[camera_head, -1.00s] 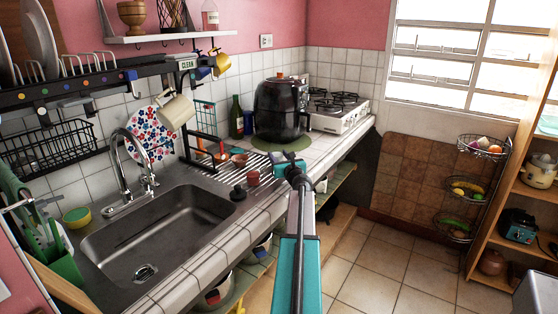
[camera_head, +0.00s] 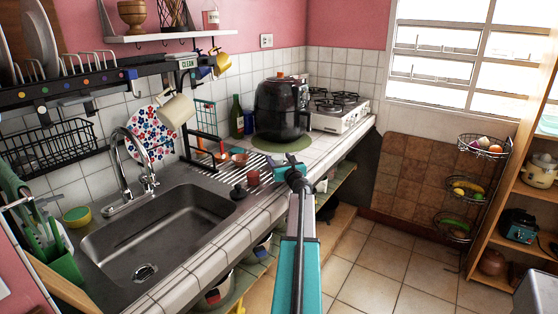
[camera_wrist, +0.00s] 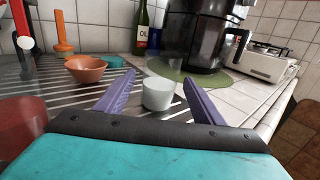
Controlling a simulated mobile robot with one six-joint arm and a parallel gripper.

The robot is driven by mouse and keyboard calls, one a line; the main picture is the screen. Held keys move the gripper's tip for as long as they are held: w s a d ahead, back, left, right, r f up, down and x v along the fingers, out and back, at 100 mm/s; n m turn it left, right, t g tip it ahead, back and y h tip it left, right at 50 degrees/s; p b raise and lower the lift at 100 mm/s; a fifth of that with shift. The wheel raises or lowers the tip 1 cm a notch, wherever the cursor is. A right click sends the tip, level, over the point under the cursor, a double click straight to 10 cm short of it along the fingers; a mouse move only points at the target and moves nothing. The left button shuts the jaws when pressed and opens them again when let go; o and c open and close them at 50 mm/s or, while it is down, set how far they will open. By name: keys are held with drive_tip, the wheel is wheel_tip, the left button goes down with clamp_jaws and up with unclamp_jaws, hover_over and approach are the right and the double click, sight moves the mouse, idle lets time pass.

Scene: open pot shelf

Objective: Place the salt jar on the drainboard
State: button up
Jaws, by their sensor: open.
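The fingers are spread, with a visible gap on each side of the jar. The jar looks upright, at the right part of the ribbed metal drainboard (camera_wrist: 60,106); its exact contact below is hard to tell. In the head view my gripper (camera_head: 284,171) is over the counter side of the drainboard (camera_head: 262,160), and I cannot make out the jar there.
A terracotta bowl (camera_wrist: 86,69) and a reddish cup (camera_head: 253,177) stand near the gripper's left. A black air fryer (camera_head: 282,110) on a green mat and a green bottle (camera_head: 237,117) stand behind. The sink (camera_head: 150,245) is at left.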

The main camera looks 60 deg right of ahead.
drive_tip(key=shift+r, duration=0.1)
drive_tip(key=shift+s, duration=0.1)
drive_tip(key=shift+b+v, duration=0.55)
drive_tip(key=shift+v, duration=5.3)
drive_tip(key=shift+s, duration=0.1)
